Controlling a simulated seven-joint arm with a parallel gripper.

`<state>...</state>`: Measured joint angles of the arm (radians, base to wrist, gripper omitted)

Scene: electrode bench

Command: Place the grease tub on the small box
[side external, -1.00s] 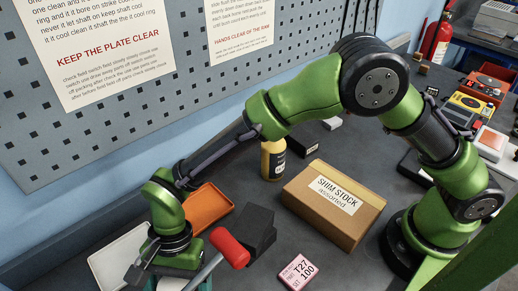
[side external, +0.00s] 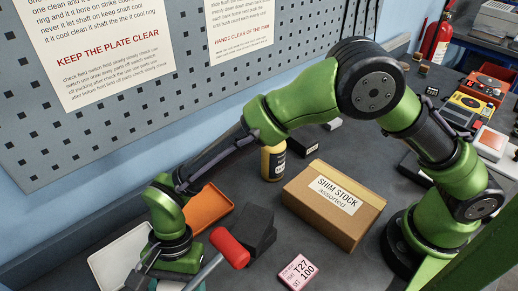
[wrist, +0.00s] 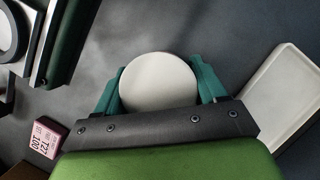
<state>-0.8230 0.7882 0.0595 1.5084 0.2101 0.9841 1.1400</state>
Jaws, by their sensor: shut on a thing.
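The grease tub shows in the wrist view as a round, off-white top (wrist: 158,84) between the two teal fingers of my gripper (wrist: 158,80). My gripper is shut on it, with a finger against each side. In the side view the fingers are mostly cut off by the bottom edge, and I cannot make out the tub. A small pink box (side external: 297,271) marked "T27 100" lies on the bench, right of my gripper. It also shows at the left of the wrist view (wrist: 46,138). It is apart from the tub.
A larger cardboard box (side external: 334,205) marked "SHIM STOCK" stands farther right. A red-headed tool (side external: 230,248) and a black block (side external: 257,229) lie between my gripper and the boxes. An orange tray (side external: 209,207), a pale tray (side external: 115,257) and a yellow bottle (side external: 272,160) stand nearby.

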